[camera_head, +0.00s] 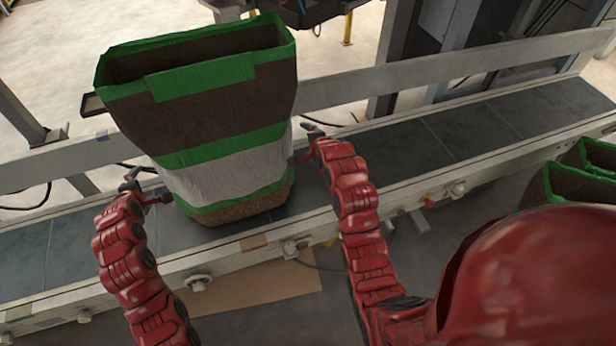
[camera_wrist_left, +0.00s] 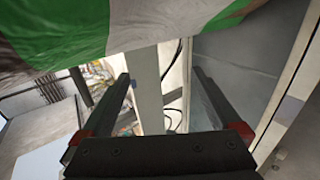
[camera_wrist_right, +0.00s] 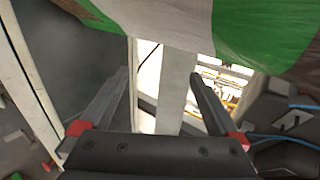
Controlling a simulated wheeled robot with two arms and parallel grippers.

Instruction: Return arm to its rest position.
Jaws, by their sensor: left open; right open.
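A large open-topped bag (camera_head: 215,120) with brown, green and white bands stands upright on the conveyor. My left gripper (camera_head: 143,184) is beside the bag's lower left side. In the left wrist view its open jaws (camera_wrist_left: 160,100) hold nothing, and the bag (camera_wrist_left: 130,30) hangs across the top of the picture. My right gripper (camera_head: 303,143) is beside the bag's right side. In the right wrist view its open jaws (camera_wrist_right: 158,95) are empty, with the bag (camera_wrist_right: 260,30) above them. I cannot tell whether either gripper touches the bag.
The conveyor (camera_head: 440,140) runs from lower left to upper right, with a rail (camera_head: 400,82) behind it. Its belt is clear right of the bag. More green-edged bags (camera_head: 570,185) stand at the right. A cardboard sheet (camera_head: 255,288) lies on the floor in front.

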